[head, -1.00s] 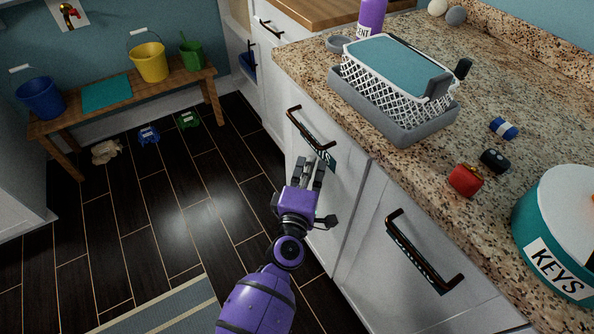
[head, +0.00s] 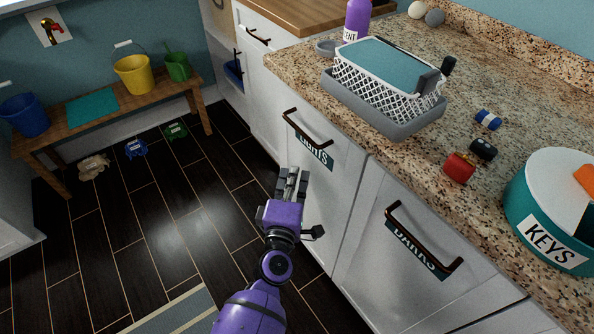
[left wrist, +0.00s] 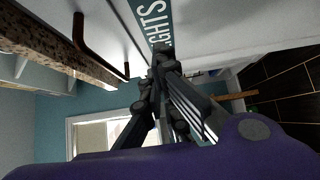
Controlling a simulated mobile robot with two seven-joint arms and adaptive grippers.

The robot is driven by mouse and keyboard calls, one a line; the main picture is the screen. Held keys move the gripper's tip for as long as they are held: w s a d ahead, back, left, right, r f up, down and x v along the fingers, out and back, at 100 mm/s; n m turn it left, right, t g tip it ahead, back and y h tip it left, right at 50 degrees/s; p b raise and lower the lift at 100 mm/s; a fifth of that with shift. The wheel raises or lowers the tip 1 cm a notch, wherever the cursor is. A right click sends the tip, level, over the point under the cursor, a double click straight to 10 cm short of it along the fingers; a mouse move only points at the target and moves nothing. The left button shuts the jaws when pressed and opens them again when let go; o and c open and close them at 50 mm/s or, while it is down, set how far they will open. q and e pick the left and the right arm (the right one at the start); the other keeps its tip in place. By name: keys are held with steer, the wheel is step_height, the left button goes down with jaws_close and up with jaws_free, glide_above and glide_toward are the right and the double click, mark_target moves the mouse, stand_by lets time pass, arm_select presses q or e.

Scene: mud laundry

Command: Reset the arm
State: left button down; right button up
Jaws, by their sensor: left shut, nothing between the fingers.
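My left gripper (head: 289,180) is purple with dark grey fingers. In the head view it is in front of the white cabinet, below the handle of the door labelled LIGHTS (head: 312,152). Its fingers are shut and hold nothing. The fingers also show in the left wrist view (left wrist: 160,72), with the LIGHTS label (left wrist: 155,22) and a dark handle (left wrist: 95,42) above them. The gripper looks apart from the handle. My right gripper is not in view.
The granite counter (head: 410,165) holds a white basket (head: 380,92) in a grey tray (head: 365,115), a red object (head: 459,168) and a teal KEYS canister (head: 545,240). A second door with a handle (head: 420,240) stands at right.

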arm_select(q)
steer(key=s+a, duration=0.1)
steer(key=s, duration=0.7)
steer(key=shift+f, duration=0.2)
steer(key=shift+s, duration=0.1)
